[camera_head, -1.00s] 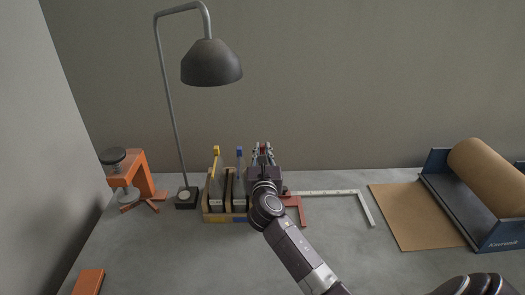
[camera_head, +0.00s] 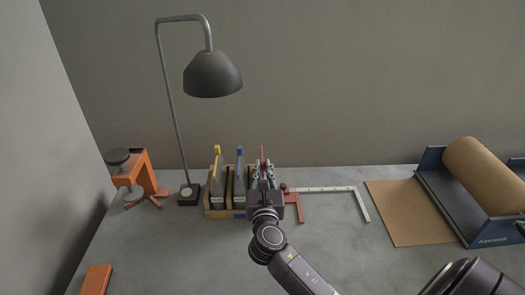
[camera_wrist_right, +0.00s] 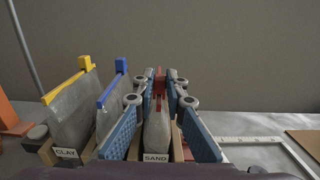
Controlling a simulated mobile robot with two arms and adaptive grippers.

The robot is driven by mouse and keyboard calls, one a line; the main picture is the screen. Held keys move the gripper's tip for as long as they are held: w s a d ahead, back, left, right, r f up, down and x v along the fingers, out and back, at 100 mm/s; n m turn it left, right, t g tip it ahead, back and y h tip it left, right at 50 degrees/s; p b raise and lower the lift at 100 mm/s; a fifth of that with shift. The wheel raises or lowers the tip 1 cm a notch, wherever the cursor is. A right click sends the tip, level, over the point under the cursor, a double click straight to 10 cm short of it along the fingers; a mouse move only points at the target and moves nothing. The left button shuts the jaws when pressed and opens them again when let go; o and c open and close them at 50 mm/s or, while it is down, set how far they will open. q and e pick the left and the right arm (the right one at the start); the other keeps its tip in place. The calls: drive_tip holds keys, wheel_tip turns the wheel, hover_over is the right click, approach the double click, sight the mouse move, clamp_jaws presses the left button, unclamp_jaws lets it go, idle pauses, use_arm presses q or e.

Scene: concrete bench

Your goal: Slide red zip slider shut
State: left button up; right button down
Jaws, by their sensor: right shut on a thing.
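The red zip slider (camera_wrist_right: 159,80) sits at the top of the grey bag labelled SAND (camera_wrist_right: 157,133). In the wrist view my right gripper (camera_wrist_right: 161,75) has a blue-padded finger on each side of the bag top, shut on the slider. A red strip (camera_head: 262,153) shows above my right gripper (camera_head: 263,168) in the head view. There the gripper hides most of this bag. My left gripper is not in view.
The wooden rack (camera_head: 216,213) also holds a yellow-zipped bag (camera_head: 217,188) and a blue-zipped bag (camera_head: 239,187) to the left. A lamp (camera_head: 212,75), an orange clamp (camera_head: 138,176), a metal square (camera_head: 330,189) and a paper roll (camera_head: 488,172) stand or lie around.

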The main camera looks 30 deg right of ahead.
drive_tip(key=shift+v, duration=0.8)
drive_tip(key=c, duration=1.9)
unclamp_jaws()
drive_tip(key=shift+c, duration=0.2)
drive_tip(key=v, duration=1.2)
drive_tip(key=shift+a+f, duration=0.15)
